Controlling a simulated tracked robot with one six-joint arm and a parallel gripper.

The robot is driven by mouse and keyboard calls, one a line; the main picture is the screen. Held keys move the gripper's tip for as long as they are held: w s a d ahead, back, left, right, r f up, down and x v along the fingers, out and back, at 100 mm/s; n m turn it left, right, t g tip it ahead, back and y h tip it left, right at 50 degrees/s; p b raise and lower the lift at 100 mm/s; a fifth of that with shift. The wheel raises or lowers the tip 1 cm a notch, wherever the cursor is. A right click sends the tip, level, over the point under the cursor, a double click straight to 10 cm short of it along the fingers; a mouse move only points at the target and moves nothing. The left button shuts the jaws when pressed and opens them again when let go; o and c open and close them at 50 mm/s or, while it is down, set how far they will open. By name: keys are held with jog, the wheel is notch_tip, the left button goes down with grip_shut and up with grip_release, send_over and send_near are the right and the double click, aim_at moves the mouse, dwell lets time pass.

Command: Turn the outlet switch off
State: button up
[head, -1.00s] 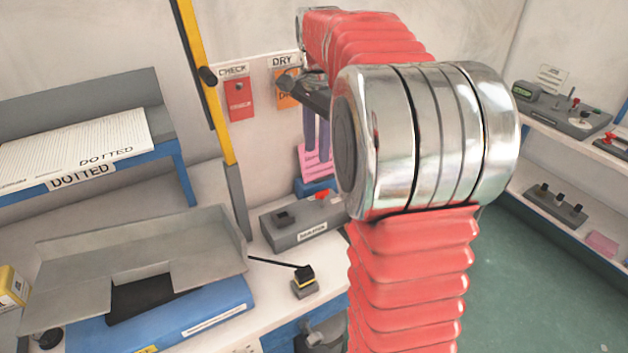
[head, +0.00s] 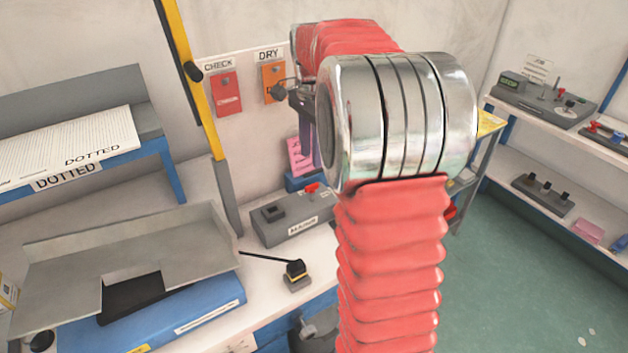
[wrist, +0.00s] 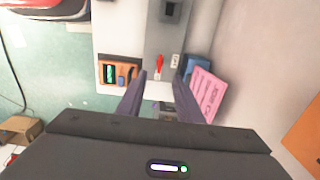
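The outlet is a grey box (head: 292,222) with a black socket and a label, on the white bench below the wall. Its red switch (head: 312,188) is at the back right end of the box. In the wrist view the red switch (wrist: 158,66) stands on the grey box (wrist: 164,38), just beyond and between my fingertips. My gripper (wrist: 160,82) is open, its two purple fingers apart with nothing between them. In the head view my gripper (head: 305,150) hangs above and behind the switch, partly hidden by my arm. I see no contact with the switch.
A pink card (head: 300,158) stands by a blue holder behind the box; the card is close right of my fingers in the wrist view (wrist: 206,94). A black-knobbed lever (head: 295,272) is in front. A yellow post (head: 193,75) stands left.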

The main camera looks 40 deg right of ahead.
aim_at(312, 185)
notch_tip(312, 185, down, 10)
dwell(0.5)
jog(key=shift+c, duration=0.5)
